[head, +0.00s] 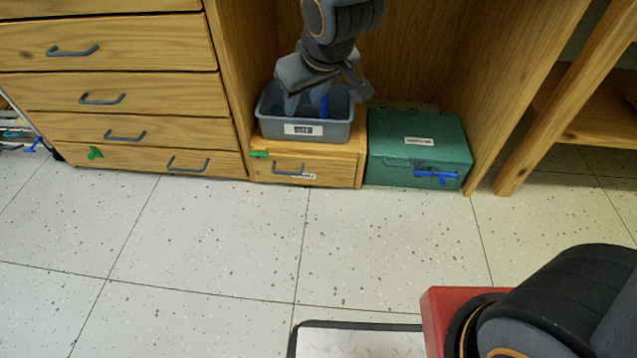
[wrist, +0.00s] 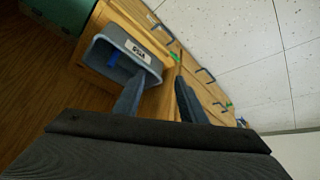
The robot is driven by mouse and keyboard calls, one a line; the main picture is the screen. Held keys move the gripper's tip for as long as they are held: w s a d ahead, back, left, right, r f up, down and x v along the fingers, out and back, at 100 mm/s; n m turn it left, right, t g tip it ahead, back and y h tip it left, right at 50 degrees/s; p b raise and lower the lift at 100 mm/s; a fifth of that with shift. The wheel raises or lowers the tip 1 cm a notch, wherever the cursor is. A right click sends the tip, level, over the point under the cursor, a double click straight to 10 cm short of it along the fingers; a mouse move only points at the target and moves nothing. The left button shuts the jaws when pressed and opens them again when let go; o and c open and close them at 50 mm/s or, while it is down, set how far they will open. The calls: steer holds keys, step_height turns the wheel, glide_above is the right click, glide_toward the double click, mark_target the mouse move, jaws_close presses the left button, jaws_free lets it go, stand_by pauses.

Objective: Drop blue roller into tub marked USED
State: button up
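A grey tub (head: 340,130) with a white label on its front sits on a low wooden drawer unit; its print is too small to read. It also shows in the wrist view (wrist: 92,56). A bright blue piece, likely the blue roller (head: 324,107), lies inside the tub, partly hidden; the wrist view shows it against the inner wall (wrist: 113,58). My gripper (head: 306,98) is over the tub, fingers pointing down. In the wrist view its two blue-grey fingers (wrist: 158,98) are apart with nothing between them.
A green box (head: 390,140) with a label and a blue piece on its front stands right of the tub. Wooden drawers (head: 110,65) are on the left, and a shelf panel (head: 525,80) is on the right.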

steer(key=s+d+r+g, duration=0.2)
steer(key=s, duration=1)
steer(key=s+d+r+g+h, duration=0.1)
steer(key=s+d+r+g, duration=0.1)
steer(key=s, duration=1.1)
steer(key=shift+s+d+r+g+h, duration=0.2)
steer(key=shift+g+h, duration=0.1)
steer(key=shift+g, duration=0.4)
steer(key=shift+r, duration=0.2)
steer(key=shift+d+r+p, duration=0.1)
steer(key=shift+r+p, duration=1.2)
steer(key=shift+p, duration=0.15)
steer(key=shift+r+m+p, duration=0.4)
steer(key=shift+r+p, duration=0.05)
steer(key=d+r+m+p, duration=0.2)
steer(key=d+r+p, duration=0.5)
steer(key=p, duration=0.5)
steer(key=d+r+m+h+p, duration=0.1)
steer(key=d+r+m+p, duration=0.1)
steer(key=d+r+p, duration=0.5)
steer(key=d+r+m+p, duration=0.2)
steer(key=d+r+p, duration=0.4)
steer(key=r+p, duration=0.8)
steer(key=shift+d+r+m+p, duration=0.3)
steer(key=shift+d+r+p, duration=0.1)
steer(key=shift+p, duration=2)
